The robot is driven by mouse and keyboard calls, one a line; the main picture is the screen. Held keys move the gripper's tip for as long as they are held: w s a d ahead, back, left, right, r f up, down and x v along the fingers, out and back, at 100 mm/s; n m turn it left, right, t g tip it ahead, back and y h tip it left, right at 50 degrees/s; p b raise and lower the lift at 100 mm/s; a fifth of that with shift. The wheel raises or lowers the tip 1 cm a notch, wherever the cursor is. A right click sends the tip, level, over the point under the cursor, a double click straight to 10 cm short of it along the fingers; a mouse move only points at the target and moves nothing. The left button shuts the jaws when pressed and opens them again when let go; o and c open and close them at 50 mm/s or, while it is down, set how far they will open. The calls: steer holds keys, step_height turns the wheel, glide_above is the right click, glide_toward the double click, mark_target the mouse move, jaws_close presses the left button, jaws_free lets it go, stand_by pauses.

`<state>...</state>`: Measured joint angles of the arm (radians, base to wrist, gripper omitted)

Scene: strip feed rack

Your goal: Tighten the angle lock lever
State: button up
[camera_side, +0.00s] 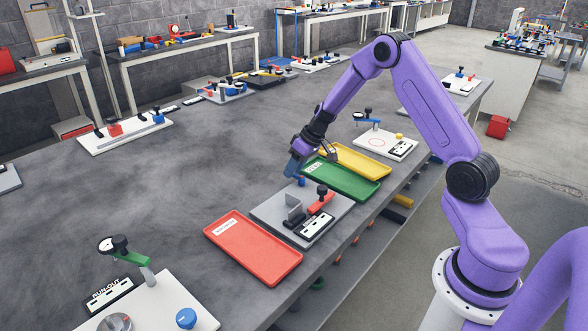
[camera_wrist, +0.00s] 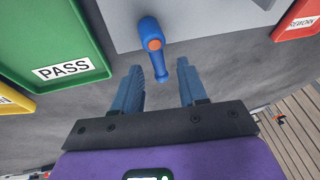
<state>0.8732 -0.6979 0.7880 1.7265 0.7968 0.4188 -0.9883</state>
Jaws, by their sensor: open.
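The angle lock lever, a blue handle with an orange hub centre (camera_wrist: 153,44), sits at the edge of a grey fixture plate (camera_wrist: 205,22). Its handle points toward my gripper (camera_wrist: 158,68). The two blue fingers are open, one on each side of the line of the handle, with its tip between the fingertips and no clear contact. In the side view my gripper (camera_side: 292,170) hangs at the plate's far left corner, and the blue lever (camera_side: 301,182) shows just beside it. The plate (camera_side: 270,214) also carries a grey upright block, a red arm with a black knob and a label.
A green PASS tray (camera_side: 343,187) and a yellow tray (camera_side: 380,171) lie on one side of the plate, a red tray (camera_side: 233,249) on the other. A white fixture (camera_side: 402,150) stands beyond the yellow tray.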

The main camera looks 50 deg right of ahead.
steer(key=shift+w+a+f, duration=0.1)
steer(key=shift+f, duration=0.2)
steer(key=shift+c, duration=0.2)
jaws_close()
steer(key=m, duration=0.1)
steer(key=d+m+h, duration=0.1)
steer(key=m, duration=0.1)
steer(key=shift+m+t+h, duration=0.3)
steer(key=shift+s+d+m+h, duration=0.25)
steer(key=shift+m+h, duration=0.15)
steer(key=shift+m, duration=0.55)
steer(key=shift+s+d+m+h, duration=0.15)
steer(key=shift+m+h, duration=0.25)
steer(key=shift+m, duration=0.55)
steer(key=shift+s+d+m+h, duration=0.1)
steer(key=shift+d+m+h, duration=0.15)
steer(key=shift+m, duration=0.45)
